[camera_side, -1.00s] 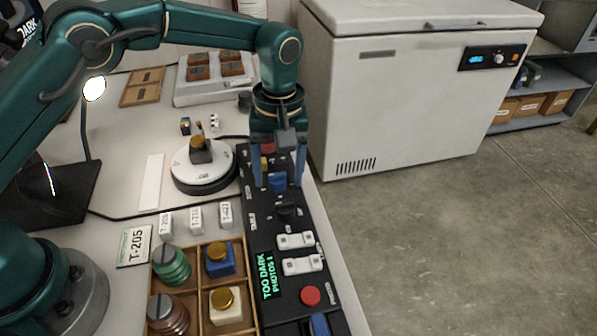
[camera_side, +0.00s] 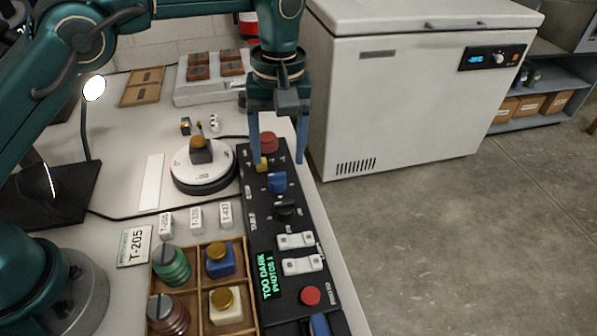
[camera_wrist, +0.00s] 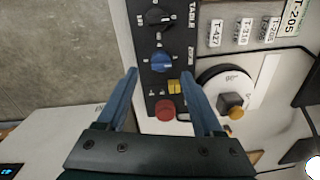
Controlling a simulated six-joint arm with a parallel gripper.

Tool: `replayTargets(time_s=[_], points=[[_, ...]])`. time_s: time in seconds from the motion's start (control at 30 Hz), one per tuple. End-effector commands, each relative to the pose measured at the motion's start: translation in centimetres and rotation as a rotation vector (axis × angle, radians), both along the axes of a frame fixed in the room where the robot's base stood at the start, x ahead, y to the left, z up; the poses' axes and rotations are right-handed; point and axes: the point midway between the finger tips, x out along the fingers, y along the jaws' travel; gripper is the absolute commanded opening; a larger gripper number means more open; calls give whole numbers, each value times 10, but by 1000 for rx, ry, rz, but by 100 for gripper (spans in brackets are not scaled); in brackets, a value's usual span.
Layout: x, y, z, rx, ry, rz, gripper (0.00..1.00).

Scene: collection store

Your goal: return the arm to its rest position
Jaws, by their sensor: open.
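My gripper (camera_side: 278,150) is open and empty, its two blue fingers pointing down above the far end of the black control panel (camera_side: 265,222). In the wrist view the fingers (camera_wrist: 174,82) stand apart with the panel between and beyond them. A blue knob (camera_side: 278,182) and a red button (camera_side: 269,142) sit on the panel under the gripper, apart from it as far as I can tell. The wrist view also shows the blue knob (camera_wrist: 162,63), the red button (camera_wrist: 165,109) and a yellow switch (camera_wrist: 174,87). The panel display (camera_side: 268,277) reads "TOO DARK PHOTOS 1".
A white turntable (camera_side: 204,178) with a small dark, gold-topped object stands left of the panel. A lit lamp (camera_side: 94,88) is at left. A white chest freezer (camera_side: 410,110) stands beyond the bench at right.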

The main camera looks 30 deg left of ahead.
Motion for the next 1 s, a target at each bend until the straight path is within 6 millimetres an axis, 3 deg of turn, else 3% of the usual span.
replayTargets(time_s=[0.07, 0.27, 0.4, 0.6, 0.8, 1.0], points=[[3, 3, 8, -7, -21, 10, 68], [4, 22, 66, -40, -129, 59, 68], [-13, 42, 104, -57, -199, 67, 68], [-47, 68, 140, -64, -295, 21, 68], [-90, 89, 154, -50, -386, -64, 68], [-135, 104, 145, -13, -464, -186, 68]])
